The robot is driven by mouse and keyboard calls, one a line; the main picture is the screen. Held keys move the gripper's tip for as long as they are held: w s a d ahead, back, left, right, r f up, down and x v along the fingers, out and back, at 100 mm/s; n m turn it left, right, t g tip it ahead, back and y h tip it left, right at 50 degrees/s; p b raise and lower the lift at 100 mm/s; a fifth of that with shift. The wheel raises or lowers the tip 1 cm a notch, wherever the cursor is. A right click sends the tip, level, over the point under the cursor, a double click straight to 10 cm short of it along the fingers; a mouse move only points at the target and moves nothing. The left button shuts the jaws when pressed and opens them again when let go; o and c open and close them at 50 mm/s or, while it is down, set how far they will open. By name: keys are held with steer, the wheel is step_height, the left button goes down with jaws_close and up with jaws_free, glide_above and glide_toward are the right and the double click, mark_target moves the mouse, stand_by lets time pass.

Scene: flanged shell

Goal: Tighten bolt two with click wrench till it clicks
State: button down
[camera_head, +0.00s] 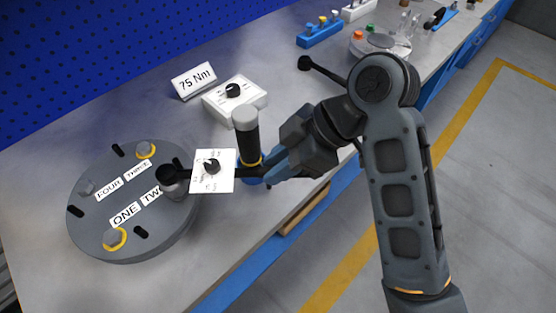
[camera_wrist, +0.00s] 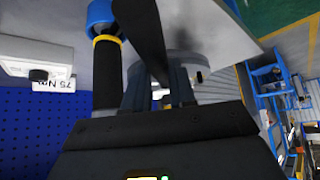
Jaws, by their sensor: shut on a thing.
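The round grey flanged shell (camera_head: 90,237) lies on the bench at left, with labels ONE to FOUR. The click wrench (camera_head: 245,143) has a dark head (camera_head: 172,175) over the bolt beside the label TWO; that bolt is hidden, so I cannot tell how well it is seated.
A "75 Nm" sign (camera_head: 194,81) and a white box with a black knob (camera_head: 235,97) stand behind the wrench. A blue rack (camera_head: 319,33) and another round grey part (camera_head: 380,46) are farther back.

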steer(key=shift+f+b, duration=0.35)
steer(key=shift+f, duration=0.2)
steer(key=shift+s, duration=0.1)
steer(key=s+a+m+t+p, duration=0.1)
steer(key=s+m+t+p, duration=0.1)
steer(key=s+m, duration=0.2)
steer(key=s+a+m+t+h+p, duration=0.1)
steer(key=s+a+m+t+p, duration=0.1)
steer(key=s, duration=0.7)
steer(key=shift+a+m+t+h, duration=0.3)
steer(key=shift+m+t, duration=0.3)
steer(key=shift+m, duration=0.6)
stand_by(1.1)
steer(key=shift+w+d+f, duration=0.1)
steer(key=shift+d, duration=0.05)
steer(key=shift+w+d+n+g, duration=0.3)
steer(key=shift+w+d+n, duration=0.1)
steer(key=shift+w+n, duration=0.2)
stand_by(0.4)
